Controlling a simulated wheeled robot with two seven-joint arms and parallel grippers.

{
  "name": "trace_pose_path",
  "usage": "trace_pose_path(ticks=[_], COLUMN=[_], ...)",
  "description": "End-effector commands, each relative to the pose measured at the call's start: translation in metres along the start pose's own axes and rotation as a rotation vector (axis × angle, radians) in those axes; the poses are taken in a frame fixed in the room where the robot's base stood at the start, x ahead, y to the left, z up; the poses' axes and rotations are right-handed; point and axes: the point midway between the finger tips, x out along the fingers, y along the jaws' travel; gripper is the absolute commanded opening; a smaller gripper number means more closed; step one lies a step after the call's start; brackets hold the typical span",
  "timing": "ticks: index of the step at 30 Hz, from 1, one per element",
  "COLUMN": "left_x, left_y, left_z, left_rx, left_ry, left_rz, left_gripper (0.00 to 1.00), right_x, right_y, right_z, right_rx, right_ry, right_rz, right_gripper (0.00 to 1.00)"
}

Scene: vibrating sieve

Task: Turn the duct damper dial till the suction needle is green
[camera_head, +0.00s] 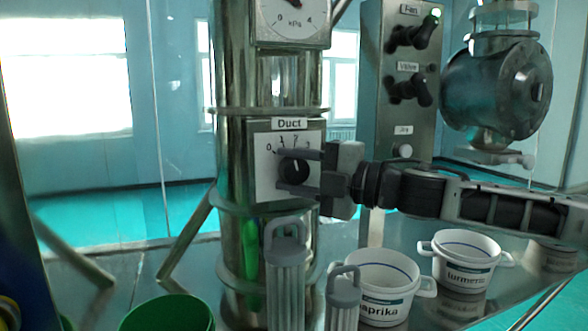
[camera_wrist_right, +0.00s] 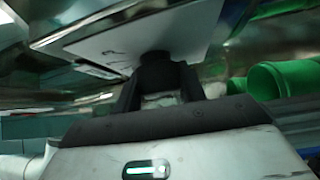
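The duct damper dial is a black round knob (camera_head: 293,172) on a white plate (camera_head: 265,182) labelled "Duct", fixed to a shiny metal pipe. My right gripper (camera_head: 283,171) reaches in from the right with one finger above and one below the knob. In the right wrist view, the knob (camera_wrist_right: 155,64) sits between the fingertips; I cannot tell whether both fingers press on it. The suction gauge (camera_head: 293,22), marked kPa, is cut off by the top edge. Part of a red needle shows, but its coloured zones are not visible. My left gripper is not in view.
A control panel (camera_head: 396,122) with Fan and Valve knobs stands behind my right forearm. White paprika (camera_head: 378,285) and turmeric (camera_head: 466,262) pots, grey handled cylinders (camera_head: 288,285) and a green container (camera_head: 168,312) stand below. A round metal housing (camera_head: 495,85) is at upper right.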

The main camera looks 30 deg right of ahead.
Motion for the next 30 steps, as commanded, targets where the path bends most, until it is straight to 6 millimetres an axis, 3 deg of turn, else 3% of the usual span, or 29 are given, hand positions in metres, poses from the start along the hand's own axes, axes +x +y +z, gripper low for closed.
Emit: trace_pose_path(ticks=[14,30], left_x=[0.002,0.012], left_y=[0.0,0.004], left_z=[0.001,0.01], left_rx=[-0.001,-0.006], left_ry=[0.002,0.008], left_rz=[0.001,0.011], left_gripper=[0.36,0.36], right_x=[0.0,0.0], right_y=[-0.001,-0.002], right_z=[0.0,0.0], right_rx=[0.036,0.246], right_ry=[0.001,0.002], right_rz=[0.035,0.248], right_gripper=[0.18,0.18])
